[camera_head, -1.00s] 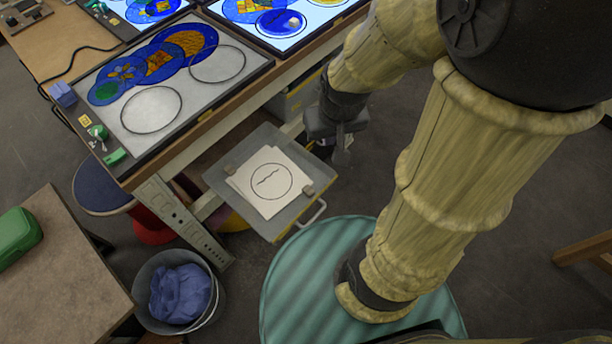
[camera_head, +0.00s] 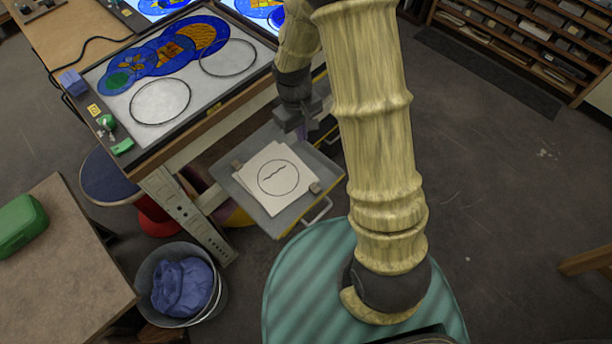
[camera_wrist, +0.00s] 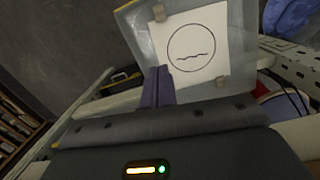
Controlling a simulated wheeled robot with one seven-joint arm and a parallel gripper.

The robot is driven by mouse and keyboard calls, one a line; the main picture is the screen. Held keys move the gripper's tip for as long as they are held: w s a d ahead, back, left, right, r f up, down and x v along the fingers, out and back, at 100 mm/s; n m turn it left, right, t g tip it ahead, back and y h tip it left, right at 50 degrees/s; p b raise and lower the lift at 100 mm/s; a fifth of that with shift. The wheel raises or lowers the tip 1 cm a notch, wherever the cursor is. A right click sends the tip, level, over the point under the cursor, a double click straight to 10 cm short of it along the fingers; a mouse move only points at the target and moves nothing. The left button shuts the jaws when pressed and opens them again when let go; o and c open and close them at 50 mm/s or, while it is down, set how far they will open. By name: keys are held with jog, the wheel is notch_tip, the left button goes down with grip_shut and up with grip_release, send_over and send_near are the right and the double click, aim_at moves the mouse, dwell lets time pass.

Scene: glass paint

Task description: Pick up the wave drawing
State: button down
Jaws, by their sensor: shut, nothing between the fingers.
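The wave drawing (camera_head: 279,178) is a white sheet with a wavy line inside a thin circle. It lies on a grey tray (camera_head: 232,178) that sticks out from under the work table, with small blocks on two of its sides. The drawing also shows in the wrist view (camera_wrist: 200,62), beyond my fingers. My gripper (camera_head: 306,136) is above the tray's back right edge, apart from the drawing. In the wrist view my gripper's fingers (camera_wrist: 158,72) are together, with nothing held.
The work table (camera_head: 160,165) with a light panel and painted glass discs (camera_head: 158,57) stands above and left of the tray. A bucket with blue cloth (camera_head: 180,288) stands on the floor at lower left. A brown table with a green case (camera_head: 20,222) is at far left.

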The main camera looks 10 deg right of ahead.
aim_at(309, 184)
jog(key=w+a+f+n+g+h, duration=0.1)
jog(key=w+a+f+n, duration=0.1)
jog(key=f, duration=0.7)
jog(key=shift+w+a, duration=0.25)
jog(key=shift+a, duration=0.45)
jog(key=shift+f, duration=0.15)
jog(key=x, duration=0.5)
jog(key=b+x, duration=0.1)
jog(key=x, duration=0.3)
jog(key=shift+s+f, duration=0.3)
jog(key=s+d, duration=0.2)
jog(key=shift+s+d+f, duration=0.1)
jog(key=shift+s, duration=0.2)
jog(key=shift+s+d, duration=0.25)
jog(key=shift+s, duration=0.05)
jog(key=shift+s, duration=0.1)
